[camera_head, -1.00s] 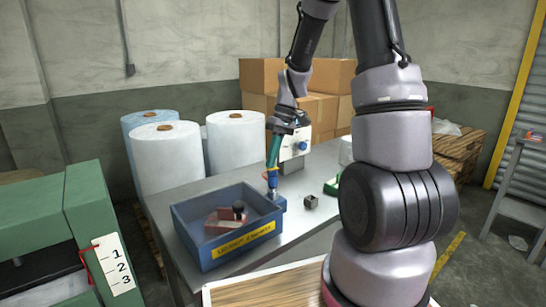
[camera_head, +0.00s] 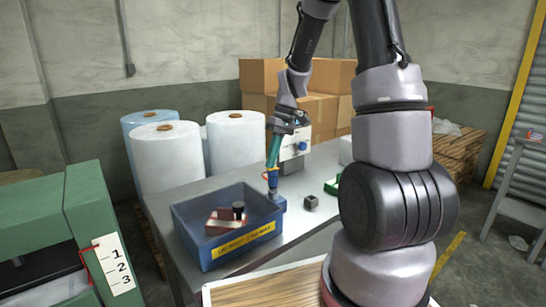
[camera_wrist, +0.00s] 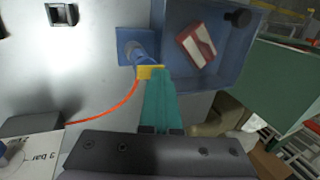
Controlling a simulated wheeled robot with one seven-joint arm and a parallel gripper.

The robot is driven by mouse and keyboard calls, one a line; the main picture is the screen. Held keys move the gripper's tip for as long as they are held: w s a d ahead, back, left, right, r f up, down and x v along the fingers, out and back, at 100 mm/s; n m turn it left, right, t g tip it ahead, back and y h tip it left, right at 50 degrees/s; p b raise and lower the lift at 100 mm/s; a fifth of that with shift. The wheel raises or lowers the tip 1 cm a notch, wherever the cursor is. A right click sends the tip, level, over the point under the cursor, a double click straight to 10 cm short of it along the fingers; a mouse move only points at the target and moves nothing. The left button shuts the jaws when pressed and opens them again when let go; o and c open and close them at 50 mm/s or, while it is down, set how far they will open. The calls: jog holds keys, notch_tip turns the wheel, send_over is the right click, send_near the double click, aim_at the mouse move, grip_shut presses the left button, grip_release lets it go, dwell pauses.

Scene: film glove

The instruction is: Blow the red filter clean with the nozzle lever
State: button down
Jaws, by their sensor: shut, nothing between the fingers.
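The red filter (camera_head: 222,224) lies inside a blue bin (camera_head: 190,240) with a yellow label. The wrist view shows the filter (camera_wrist: 197,45) as a red block with pale areas. The nozzle (camera_head: 272,183) stands on a blue base (camera_head: 279,203) at the bin's right corner. Its yellow lever (camera_wrist: 150,72) shows in the wrist view. My gripper (camera_head: 273,164), with teal fingers, is shut and empty, its tips at the lever. The tips (camera_wrist: 157,80) overlap the lever's edge in the wrist view; I cannot tell whether they press it.
A black knob (camera_wrist: 238,18) is in the bin beside the filter. An orange hose (camera_wrist: 112,113) runs from the nozzle across the grey table (camera_head: 295,225). A small dark cube (camera_head: 311,202) lies right of the bin. White rolls (camera_head: 167,160) stand behind it.

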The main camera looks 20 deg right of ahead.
jog(key=shift+d, duration=0.1)
jog(key=shift+w+d+r, duration=0.25)
jog(key=shift+d, duration=0.4)
